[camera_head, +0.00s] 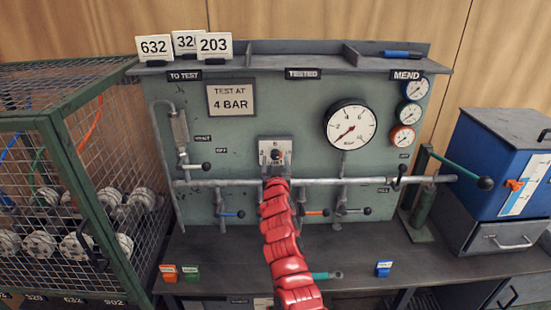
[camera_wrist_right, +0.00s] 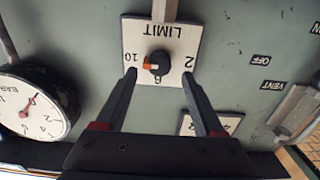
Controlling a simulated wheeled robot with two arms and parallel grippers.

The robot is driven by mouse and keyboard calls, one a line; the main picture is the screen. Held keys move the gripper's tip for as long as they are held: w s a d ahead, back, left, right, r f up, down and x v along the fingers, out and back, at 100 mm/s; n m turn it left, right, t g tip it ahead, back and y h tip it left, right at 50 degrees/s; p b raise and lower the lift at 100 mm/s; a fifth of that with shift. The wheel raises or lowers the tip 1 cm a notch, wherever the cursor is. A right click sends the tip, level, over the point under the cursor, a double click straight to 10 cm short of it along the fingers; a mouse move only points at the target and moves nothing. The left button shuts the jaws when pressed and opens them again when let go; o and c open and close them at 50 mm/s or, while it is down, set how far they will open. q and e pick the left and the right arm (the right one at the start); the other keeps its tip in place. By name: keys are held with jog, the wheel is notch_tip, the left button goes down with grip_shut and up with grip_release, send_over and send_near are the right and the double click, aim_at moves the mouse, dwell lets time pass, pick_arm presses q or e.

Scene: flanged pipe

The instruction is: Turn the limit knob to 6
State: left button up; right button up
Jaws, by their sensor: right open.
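The limit knob (camera_wrist_right: 159,63) is a round black knob on a white plate (camera_wrist_right: 190,38) marked LIMIT, with 2, 6 and 10 around it. In the head view the knob (camera_head: 276,154) sits mid-panel above the pipe. My right gripper (camera_wrist_right: 159,74) is open, its two fingers on either side of the knob in the picture, with clear gaps and no visible contact. In the head view the red arm hides most of this gripper. My left gripper is not in view.
A horizontal pipe (camera_head: 230,182) with several valve handles runs below the knob. A large pressure gauge (camera_head: 350,126) is to its right. A mesh cage (camera_head: 45,122) stands at left and a blue box (camera_head: 490,160) at right. The bench (camera_head: 220,250) has free room in front.

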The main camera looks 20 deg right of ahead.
aim_at(276, 156)
jog(key=x, duration=0.2)
jog(key=shift+w+d+f+b, duration=0.1)
jog(key=shift+w+f+b, duration=0.05)
jog(key=shift+w+b, duration=0.25)
jog(key=shift+w+d, duration=0.15)
jog(key=shift+w, duration=0.1)
grip_shut()
